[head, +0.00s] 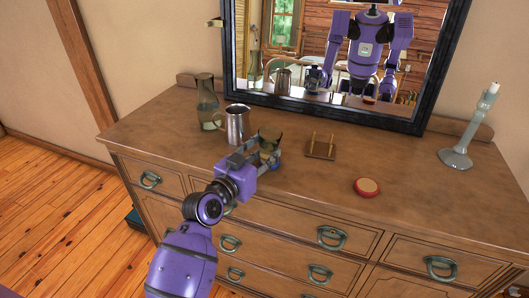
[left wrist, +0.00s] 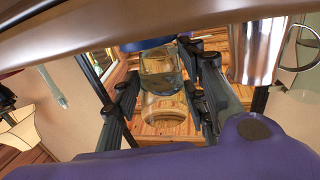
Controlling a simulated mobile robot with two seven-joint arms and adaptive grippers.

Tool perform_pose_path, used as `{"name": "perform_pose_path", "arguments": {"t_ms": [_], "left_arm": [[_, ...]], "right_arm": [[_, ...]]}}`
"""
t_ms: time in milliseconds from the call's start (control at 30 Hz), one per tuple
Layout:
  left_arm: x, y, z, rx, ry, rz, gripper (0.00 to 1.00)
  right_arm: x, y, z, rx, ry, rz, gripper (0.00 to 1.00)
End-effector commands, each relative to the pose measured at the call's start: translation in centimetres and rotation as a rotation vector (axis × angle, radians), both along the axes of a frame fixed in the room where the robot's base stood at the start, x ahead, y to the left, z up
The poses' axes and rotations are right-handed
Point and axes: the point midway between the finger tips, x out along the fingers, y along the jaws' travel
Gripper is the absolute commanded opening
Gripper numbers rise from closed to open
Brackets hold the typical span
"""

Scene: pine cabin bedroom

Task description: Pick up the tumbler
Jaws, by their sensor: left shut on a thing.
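The tumbler, a clear glass, sits between the fingers of my left gripper (head: 268,150) over the dresser's left part. In the head view the fingers hide most of it. In the left wrist view, which is upside down, the tumbler (left wrist: 161,72) shows between the two dark fingers of my left gripper (left wrist: 168,90), which is shut on it. I cannot tell whether its base touches the dresser top. My right gripper is not directly in view.
On the wooden dresser (head: 440,205), a steel mug (head: 237,127) and a glass carafe (head: 206,98) stand left of the tumbler. To its right are a small pegged stand (head: 321,147), a red round tin (head: 366,187) and a candlestick (head: 470,132). A mirror (head: 428,75) stands behind.

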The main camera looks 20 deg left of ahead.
Motion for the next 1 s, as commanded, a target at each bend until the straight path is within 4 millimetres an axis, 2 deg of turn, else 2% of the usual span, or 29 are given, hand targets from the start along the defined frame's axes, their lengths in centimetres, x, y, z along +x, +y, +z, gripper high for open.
{"name": "perform_pose_path", "arguments": {"t_ms": [367, 667, 933, 1000], "left_arm": [[0.0, 0.0, 3.1, 0.002, -0.007, 0.001, 0.08], [-2.6, -0.1, 6.2, 0.002, -0.006, 0.0, 0.08], [-5.1, -0.2, 9.1, 0.001, -0.005, 0.0, 0.08], [-6.0, -0.2, 9.4, 0.002, -0.004, 0.002, 0.08]], "right_arm": [[0.2, 0.0, 0.4, 0.001, -0.005, -0.001, 0.4], [0.6, 0.0, 1.1, 0.002, -0.016, -0.003, 0.4], [0.3, -0.1, 1.4, 0.002, -0.013, -0.006, 0.4], [0.1, -0.1, 1.3, 0.002, -0.009, -0.007, 0.4]]}}
